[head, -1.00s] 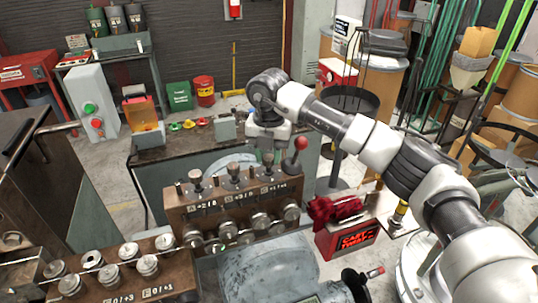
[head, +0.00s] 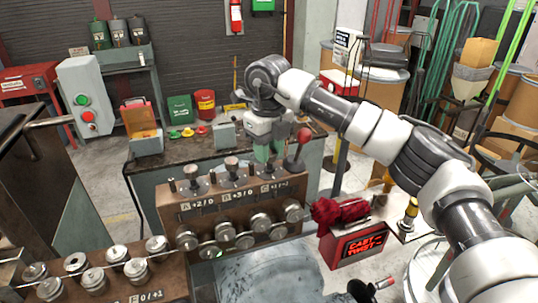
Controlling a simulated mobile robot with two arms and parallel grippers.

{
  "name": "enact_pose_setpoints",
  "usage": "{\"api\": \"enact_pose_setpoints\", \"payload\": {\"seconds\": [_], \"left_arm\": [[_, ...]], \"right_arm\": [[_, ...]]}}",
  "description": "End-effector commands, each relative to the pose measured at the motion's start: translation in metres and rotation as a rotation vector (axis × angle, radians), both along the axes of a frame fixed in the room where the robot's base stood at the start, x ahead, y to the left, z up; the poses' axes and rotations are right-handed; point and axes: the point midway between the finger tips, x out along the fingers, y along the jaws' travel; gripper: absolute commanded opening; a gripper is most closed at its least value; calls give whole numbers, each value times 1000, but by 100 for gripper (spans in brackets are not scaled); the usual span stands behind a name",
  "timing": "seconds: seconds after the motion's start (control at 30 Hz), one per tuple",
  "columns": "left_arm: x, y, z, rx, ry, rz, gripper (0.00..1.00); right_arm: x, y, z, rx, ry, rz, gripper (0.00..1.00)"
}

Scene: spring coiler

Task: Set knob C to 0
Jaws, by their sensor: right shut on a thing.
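A brown block (head: 180,203) carries a row of three upright metal knobs: a left knob (head: 191,172), a middle knob (head: 232,168) and a right one, which I take to be knob C. The letters on their labels are too small to read surely. My right gripper (head: 266,158) points down at the right knob and is shut on it. Its greenish fingers hide most of that knob. The label (head: 275,188) below it shows small figures that I cannot read surely. My left gripper is not in view.
A red-balled lever (head: 304,135) stands close to the right of my gripper. Several round metal rollers (head: 261,222) line the block's front. A lit red sign box (head: 357,248) is at the right. A second panel with rollers (head: 135,268) is lower left.

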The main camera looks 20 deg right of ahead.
Motion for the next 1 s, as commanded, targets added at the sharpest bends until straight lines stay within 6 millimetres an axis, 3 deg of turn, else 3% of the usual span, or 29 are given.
{"api": "enact_pose_setpoints", "payload": {"seconds": [0.5,1.0], "left_arm": [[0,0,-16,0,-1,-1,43],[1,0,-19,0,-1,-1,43]], "right_arm": [[0,1,2,1,-5,448,8],[0,1,3,1,-6,638,8]]}}
